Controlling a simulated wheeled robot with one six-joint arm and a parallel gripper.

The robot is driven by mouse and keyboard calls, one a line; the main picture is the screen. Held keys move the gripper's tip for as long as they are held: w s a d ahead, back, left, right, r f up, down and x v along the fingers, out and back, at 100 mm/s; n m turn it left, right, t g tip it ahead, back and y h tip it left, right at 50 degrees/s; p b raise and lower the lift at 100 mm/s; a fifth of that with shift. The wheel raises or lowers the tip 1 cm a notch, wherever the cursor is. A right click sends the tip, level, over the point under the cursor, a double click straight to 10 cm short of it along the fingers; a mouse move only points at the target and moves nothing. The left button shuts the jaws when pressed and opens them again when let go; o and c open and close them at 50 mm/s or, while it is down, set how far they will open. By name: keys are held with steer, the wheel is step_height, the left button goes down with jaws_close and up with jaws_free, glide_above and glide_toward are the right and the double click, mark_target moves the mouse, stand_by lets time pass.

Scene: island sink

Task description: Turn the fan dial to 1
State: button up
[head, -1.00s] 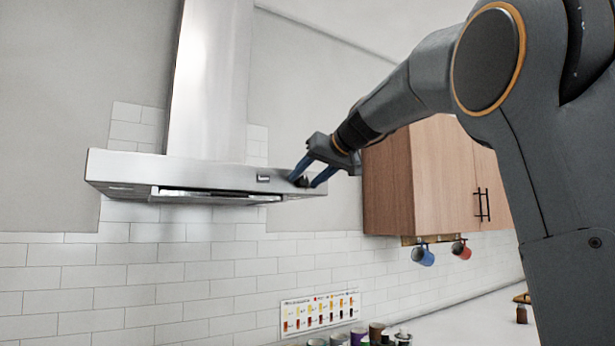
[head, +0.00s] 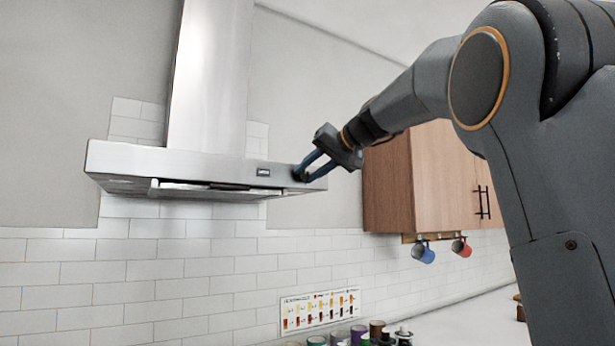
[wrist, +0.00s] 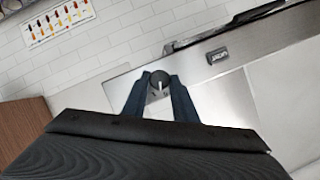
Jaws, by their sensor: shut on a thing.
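The fan dial (wrist: 159,82) is a small dark round knob with a light pointer line, on the front face of the steel range hood (head: 215,168) near its right end.
A small dark display (head: 263,172) sits on the hood left of the dial. A wooden cabinet (head: 413,180) hangs close to the right, with a blue mug (head: 423,254) and a red mug (head: 461,247) below. Several jars stand on the counter.

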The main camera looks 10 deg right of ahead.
steer(key=m+y+b, duration=0.2)
steer(key=m, duration=0.1)
steer(key=shift+w+d+f+m, duration=0.1)
steer(key=shift+d+f+m, duration=0.1)
steer(key=shift+m, duration=0.1)
steer(key=shift+y+b, duration=0.3)
steer(key=shift+b, duration=0.05)
stand_by(0.3)
steer(key=o, duration=1)
steer(key=shift+o, duration=0.2)
steer(key=b+v, duration=0.2)
steer(key=v, duration=0.5)
steer(key=shift+s+d+b, duration=0.2)
steer(key=shift+s+b, duration=0.1)
steer(key=shift+s, duration=0.05)
steer(key=shift+r, duration=0.1)
